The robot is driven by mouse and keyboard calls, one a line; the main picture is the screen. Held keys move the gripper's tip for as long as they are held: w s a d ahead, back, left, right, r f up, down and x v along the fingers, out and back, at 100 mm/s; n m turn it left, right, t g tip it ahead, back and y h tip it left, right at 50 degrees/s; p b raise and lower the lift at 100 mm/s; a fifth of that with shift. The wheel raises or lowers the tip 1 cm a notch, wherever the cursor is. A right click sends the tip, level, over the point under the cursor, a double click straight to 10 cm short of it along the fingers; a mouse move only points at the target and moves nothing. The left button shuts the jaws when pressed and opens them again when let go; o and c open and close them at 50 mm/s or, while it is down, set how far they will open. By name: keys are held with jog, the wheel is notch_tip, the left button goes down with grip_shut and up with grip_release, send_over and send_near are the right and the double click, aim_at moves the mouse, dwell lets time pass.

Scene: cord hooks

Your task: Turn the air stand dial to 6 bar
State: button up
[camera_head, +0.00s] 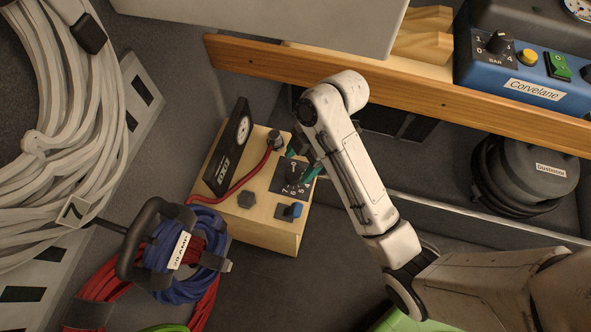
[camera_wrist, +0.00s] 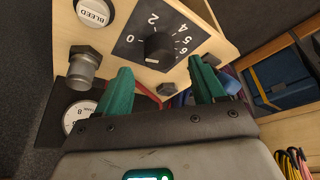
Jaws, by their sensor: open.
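The air stand (camera_head: 220,192) is a pale wooden box with a black gauge panel (camera_head: 228,150) on its left side. Its dial (camera_wrist: 158,47) is a black knob on a dark square plate numbered from 0 to 6 in the wrist view. A small pale mark shows low on the knob; I cannot tell which number it points to. In the head view my arm and fingers partly cover the dial plate (camera_head: 290,187). My gripper (camera_wrist: 160,66) is open, its green fingers apart with the dial beyond the gap between their tips. It seems clear of the knob.
A red hose (camera_head: 240,183) runs along the stand. A white BLEED knob (camera_wrist: 93,12) shows too. A blue Corvelane unit (camera_head: 525,80) with another dial sits on a shelf. Cord coils (camera_head: 190,255) hang at left.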

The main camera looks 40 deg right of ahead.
aim_at(294, 173)
jog(key=shift+x, duration=1.8)
jog(key=shift+c, duration=0.4)
jog(key=c, duration=1)
jog(key=shift+r, duration=0.1)
